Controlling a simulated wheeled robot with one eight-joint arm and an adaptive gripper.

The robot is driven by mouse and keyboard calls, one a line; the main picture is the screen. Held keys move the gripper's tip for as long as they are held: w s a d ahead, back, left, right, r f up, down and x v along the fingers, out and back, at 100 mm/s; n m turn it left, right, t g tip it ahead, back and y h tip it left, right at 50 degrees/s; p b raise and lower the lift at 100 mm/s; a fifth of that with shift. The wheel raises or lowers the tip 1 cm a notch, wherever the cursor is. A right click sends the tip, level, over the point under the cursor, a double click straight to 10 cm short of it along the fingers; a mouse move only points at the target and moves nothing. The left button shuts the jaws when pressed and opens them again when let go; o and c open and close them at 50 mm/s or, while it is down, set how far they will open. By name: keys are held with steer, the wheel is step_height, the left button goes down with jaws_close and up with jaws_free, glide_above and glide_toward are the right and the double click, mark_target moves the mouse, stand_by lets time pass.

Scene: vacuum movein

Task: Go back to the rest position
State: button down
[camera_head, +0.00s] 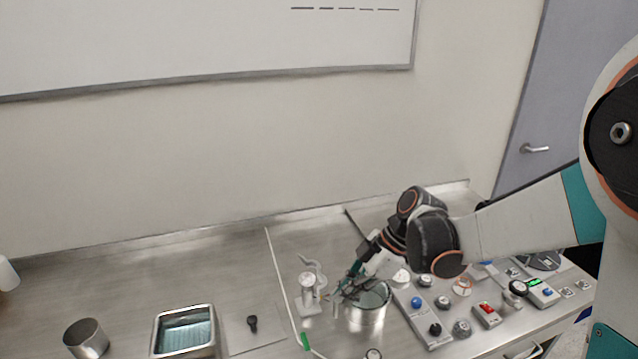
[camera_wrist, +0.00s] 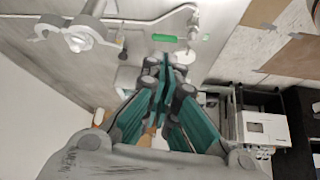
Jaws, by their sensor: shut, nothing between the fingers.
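My gripper (camera_head: 345,287) is low over the metal table, at the end of my arm, which reaches in from the right. In the wrist view its teal fingers (camera_wrist: 164,68) meet at the tips, with nothing seen between them. In the head view the fingertips are at the left rim of a round metal vessel (camera_head: 368,318); I cannot tell whether they touch it. A white stand with a hooked arm (camera_head: 309,290) stands just left of the fingertips. The stand also shows at the upper left of the wrist view (camera_wrist: 80,36).
Control panels with knobs and buttons (camera_head: 440,305) lie right of the vessel, below my arm. A square metal basin (camera_head: 184,330), a metal cup (camera_head: 86,338) and a small black part (camera_head: 252,323) are at left. The back left of the table (camera_head: 150,270) is clear.

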steer(key=s+d+r+m+t+h+b, duration=0.1)
steer(key=s+d+r+m+t+h, duration=0.2)
steer(key=s+d+m, duration=0.3)
steer(key=s+d+r+m+t+h+b, duration=0.2)
steer(key=s+d+m, duration=0.4)
steer(key=s+m, duration=0.3)
step_height(320, 180, up, 3)
steer(key=m+t+h, duration=0.1)
steer(key=m+t, duration=0.1)
steer(key=m, duration=0.2)
steer(key=shift+f+t+h, duration=0.15)
steer(key=shift+t+h, duration=0.15)
steer(key=shift+t, duration=0.1)
